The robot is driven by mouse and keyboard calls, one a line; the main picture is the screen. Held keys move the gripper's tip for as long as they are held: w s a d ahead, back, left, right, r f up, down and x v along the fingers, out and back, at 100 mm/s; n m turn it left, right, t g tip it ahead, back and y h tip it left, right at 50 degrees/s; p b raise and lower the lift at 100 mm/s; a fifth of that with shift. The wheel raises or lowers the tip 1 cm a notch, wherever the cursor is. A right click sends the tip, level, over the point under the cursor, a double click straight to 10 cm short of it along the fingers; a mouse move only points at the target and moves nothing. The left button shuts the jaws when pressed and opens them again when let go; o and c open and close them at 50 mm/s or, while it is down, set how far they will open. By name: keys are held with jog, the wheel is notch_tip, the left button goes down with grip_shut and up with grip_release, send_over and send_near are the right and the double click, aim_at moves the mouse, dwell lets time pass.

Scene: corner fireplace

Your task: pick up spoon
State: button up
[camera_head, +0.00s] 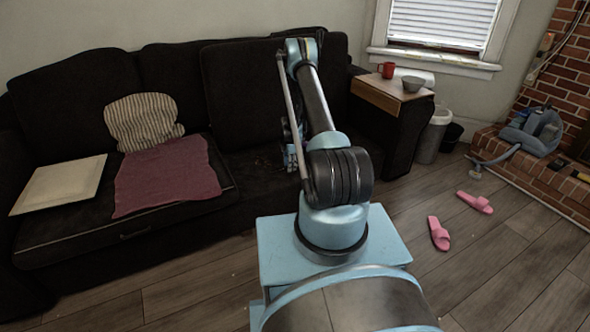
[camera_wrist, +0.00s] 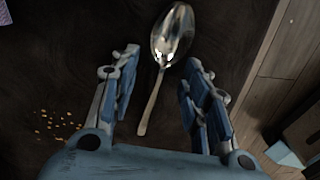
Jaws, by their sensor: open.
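A shiny metal spoon (camera_wrist: 173,38) lies on the dark sofa seat in the wrist view. Its bowl is toward the top and its handle runs down toward the lower left. My gripper (camera_wrist: 162,68) is open, with one blue finger on each side of the spoon's handle. The spoon's bowl reaches beyond the fingertips. I cannot tell how high the fingers are above the seat. In the head view my gripper (camera_head: 292,158) is partly hidden behind my arm, over the right part of the sofa (camera_head: 245,150). The spoon is not visible there.
Yellowish crumbs (camera_wrist: 55,122) lie on the seat at left. A striped cushion (camera_head: 143,121), a red cloth (camera_head: 168,175) and a pale square board (camera_head: 60,184) are on the sofa. A red mug (camera_head: 388,70) and grey bowl (camera_head: 412,84) stand on the armrest tray. Pink slippers (camera_head: 439,234) lie on the floor.

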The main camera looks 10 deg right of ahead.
grip_shut()
jog(key=shift+r, duration=0.1)
